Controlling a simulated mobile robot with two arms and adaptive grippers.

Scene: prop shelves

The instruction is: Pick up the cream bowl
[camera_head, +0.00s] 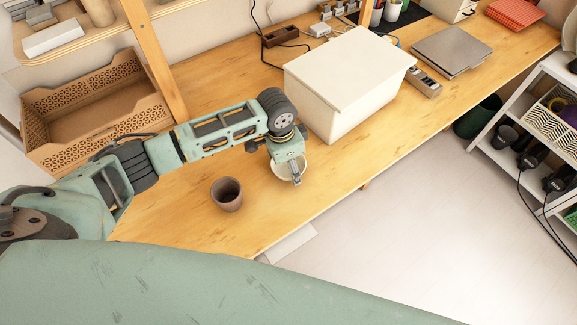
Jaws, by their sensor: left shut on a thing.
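The cream bowl (279,174) is on or just above the wooden table, in front of the large white box. My left gripper (296,178) reaches down over it and is shut on its right front rim. The gripper and wrist hide part of the bowl, and I cannot tell whether its base touches the table. My right gripper is not in view.
A brown cup (227,194) stands left of the bowl. The white lidded box (345,85) stands close behind it. A wooden crate (65,160) is at the left. The wooden table (330,190) is clear toward its front edge.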

